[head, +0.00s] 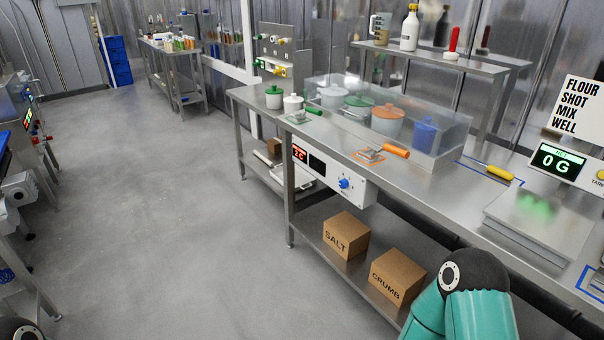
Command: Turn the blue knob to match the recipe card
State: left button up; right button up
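The blue knob (344,183) sits on a white control panel (361,193) fixed to the front edge of the steel counter. A small display (299,153) with red characters is at the panel's left end; they are too small to read surely. Its pointer direction is too small to tell. A white card (586,106) at the right reads "FLOUR SHOT MIX WELL"; I cannot tell if it is the recipe card. Neither gripper shows. A teal section of my arm rises at the bottom right, clear of the knob in the picture.
A clear cover (447,128) stands over lidded pots on the steel counter (330,142). A scale display (556,162) reads 0 G. An orange-handled tool (396,151) lies near the front edge. SALT (345,236) and CRUMB (397,277) boxes sit on the lower shelf.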

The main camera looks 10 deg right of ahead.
aim_at(342, 184)
jog(key=u, duration=0.2)
jog(key=i, duration=1.25)
jog(key=z, duration=0.15)
